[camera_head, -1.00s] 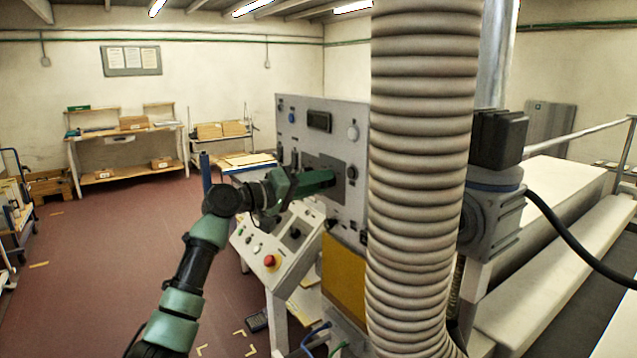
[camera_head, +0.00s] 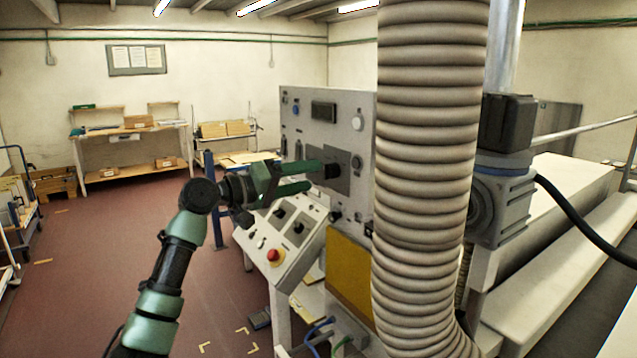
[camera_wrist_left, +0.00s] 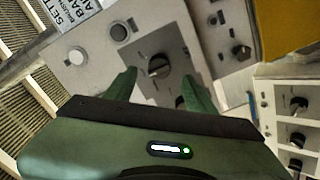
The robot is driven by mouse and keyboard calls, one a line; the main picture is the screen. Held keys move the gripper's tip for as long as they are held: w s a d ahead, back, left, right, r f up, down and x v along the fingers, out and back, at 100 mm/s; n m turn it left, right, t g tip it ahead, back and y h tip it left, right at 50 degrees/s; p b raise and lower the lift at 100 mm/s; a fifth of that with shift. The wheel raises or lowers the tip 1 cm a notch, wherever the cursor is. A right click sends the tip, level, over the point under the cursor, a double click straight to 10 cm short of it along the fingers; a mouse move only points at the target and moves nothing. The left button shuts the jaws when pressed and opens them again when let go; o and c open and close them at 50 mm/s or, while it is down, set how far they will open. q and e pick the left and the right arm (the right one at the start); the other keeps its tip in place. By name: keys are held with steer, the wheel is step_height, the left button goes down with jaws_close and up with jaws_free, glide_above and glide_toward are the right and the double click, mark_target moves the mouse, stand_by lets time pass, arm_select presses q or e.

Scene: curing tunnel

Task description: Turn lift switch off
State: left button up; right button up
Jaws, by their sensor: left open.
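My left gripper (camera_head: 312,177) is open and empty in front of the upright grey control panel (camera_head: 312,128). Its two green fingers point at a dark plate on that panel. A black rotary knob (camera_head: 332,170) on the plate is just past the fingertips. In the left wrist view the fingers (camera_wrist_left: 160,88) stand apart on either side of this knob (camera_wrist_left: 158,66), seemingly short of it. A second dark knob (camera_wrist_left: 180,101) is partly hidden lower on the plate. I cannot read which control is the lift switch. My right gripper is not in view.
Below is a sloped console (camera_head: 290,250) with black switches and a red button (camera_head: 275,256). A large ribbed hose (camera_head: 425,180) stands close on the right of the panel. A yellow plate (camera_head: 346,278) is under the panel. The floor to the left is open.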

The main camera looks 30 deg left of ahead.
arm_select(q)
steer(key=shift+b+v, duration=0.4)
steer(key=shift+v, duration=1)
steer(key=shift+f, duration=0.1)
